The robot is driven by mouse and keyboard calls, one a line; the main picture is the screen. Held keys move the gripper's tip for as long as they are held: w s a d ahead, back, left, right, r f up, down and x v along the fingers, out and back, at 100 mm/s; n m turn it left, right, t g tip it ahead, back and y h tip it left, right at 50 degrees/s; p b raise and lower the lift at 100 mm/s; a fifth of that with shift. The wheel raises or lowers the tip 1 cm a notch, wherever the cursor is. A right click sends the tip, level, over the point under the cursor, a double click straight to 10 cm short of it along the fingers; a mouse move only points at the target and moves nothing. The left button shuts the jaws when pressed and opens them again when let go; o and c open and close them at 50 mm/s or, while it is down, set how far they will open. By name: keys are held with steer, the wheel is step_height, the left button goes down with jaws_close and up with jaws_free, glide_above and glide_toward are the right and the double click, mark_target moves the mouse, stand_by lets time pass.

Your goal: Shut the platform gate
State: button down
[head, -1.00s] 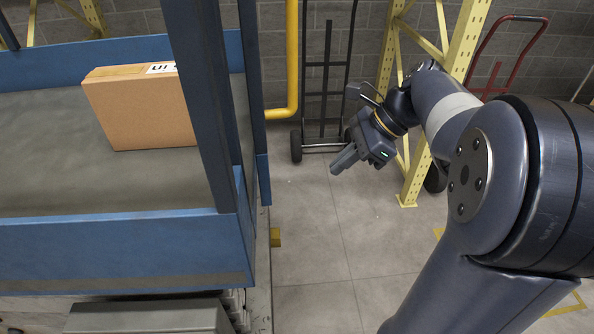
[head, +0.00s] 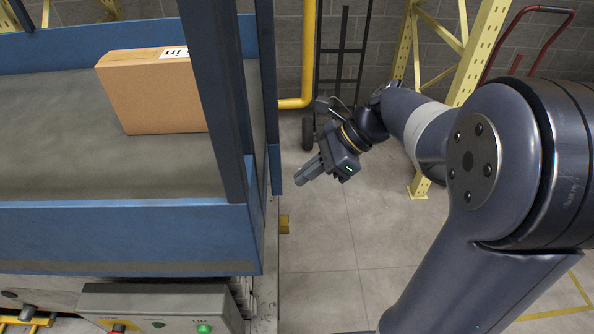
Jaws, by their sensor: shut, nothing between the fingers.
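The lift platform (head: 130,237) has blue side walls and a grey deck. At its right end, beyond the dark blue post (head: 212,90), a narrow blue panel (head: 272,150) shows nearly edge-on. It may be the gate, but I cannot tell its hinge, latch or whether it stands open. My gripper (head: 308,172) is shut and empty. It is in the air just right of this panel, pointing left and down, with a visible gap between them.
A cardboard box (head: 150,95) stands on the deck. A control box (head: 150,305) with green and red buttons is at lower left. Behind my arm are a yellow rack upright (head: 475,60), a yellow pipe (head: 308,60) and hand trucks. Floor right of the platform is clear.

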steer(key=shift+a, duration=1)
steer(key=shift+m+t, duration=0.4)
steer(key=shift+m, duration=0.1)
steer(key=a+p, duration=0.1)
steer(key=a, duration=0.4)
steer(key=shift+s, duration=0.2)
steer(key=shift+a+r, duration=0.1)
steer(key=shift+r, duration=0.05)
